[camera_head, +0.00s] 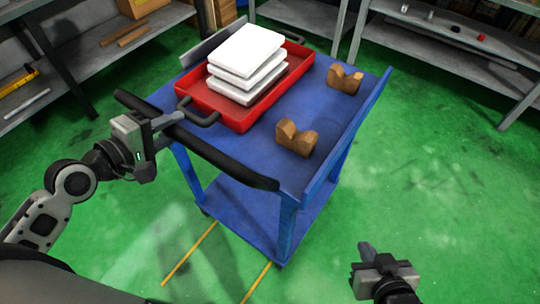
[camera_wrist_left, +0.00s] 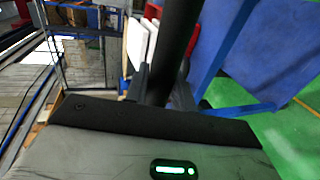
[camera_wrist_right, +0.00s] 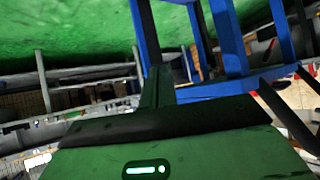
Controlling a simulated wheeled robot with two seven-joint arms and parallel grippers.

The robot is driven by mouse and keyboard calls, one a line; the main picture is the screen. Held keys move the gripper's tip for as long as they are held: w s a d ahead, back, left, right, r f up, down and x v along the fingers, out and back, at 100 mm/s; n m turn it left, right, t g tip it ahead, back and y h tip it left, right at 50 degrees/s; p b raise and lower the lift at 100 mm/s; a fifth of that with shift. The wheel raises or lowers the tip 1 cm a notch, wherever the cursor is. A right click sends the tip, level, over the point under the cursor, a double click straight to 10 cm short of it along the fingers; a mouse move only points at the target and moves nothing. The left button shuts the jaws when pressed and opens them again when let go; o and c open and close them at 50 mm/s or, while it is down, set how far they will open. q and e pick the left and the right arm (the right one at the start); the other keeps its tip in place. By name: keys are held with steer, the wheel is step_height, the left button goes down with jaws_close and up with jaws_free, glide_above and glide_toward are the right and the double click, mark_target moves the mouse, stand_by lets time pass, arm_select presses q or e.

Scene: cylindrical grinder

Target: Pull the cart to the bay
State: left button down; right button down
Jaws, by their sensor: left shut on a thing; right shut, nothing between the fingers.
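The blue cart (camera_head: 240,158) stands on the green floor in the middle of the head view, its black push handle (camera_head: 235,170) toward me. My left gripper (camera_head: 172,118) is shut on the handle near its left part. In the left wrist view the dark handle bar (camera_wrist_left: 177,50) runs between the fingers. My right gripper (camera_head: 366,252) is shut and empty, low to the right of the cart, apart from it. Blue cart legs (camera_wrist_right: 233,40) show in the right wrist view. Yellow lines (camera_head: 190,252) on the floor lie under and in front of the cart.
On the cart top sit a red tray (camera_head: 245,118) with stacked white blocks (camera_head: 248,62) and two brown V-shaped blocks (camera_head: 296,137). Grey shelves stand left (camera_head: 85,60) and right (camera_head: 450,62). The floor (camera_head: 450,190) right of the cart is clear.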

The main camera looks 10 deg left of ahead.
arm_select(q)
steer(key=s+a, duration=0.4)
steer(key=s, duration=0.7)
steer(key=s+a, duration=0.5)
steer(key=s, duration=0.6)
steer(key=s+a+p, duration=0.1)
steer(key=s+a, duration=0.3)
steer(key=s, duration=0.6)
steer(key=shift+s+a, duration=0.3)
steer(key=shift+s, duration=0.1)
stand_by(1.1)
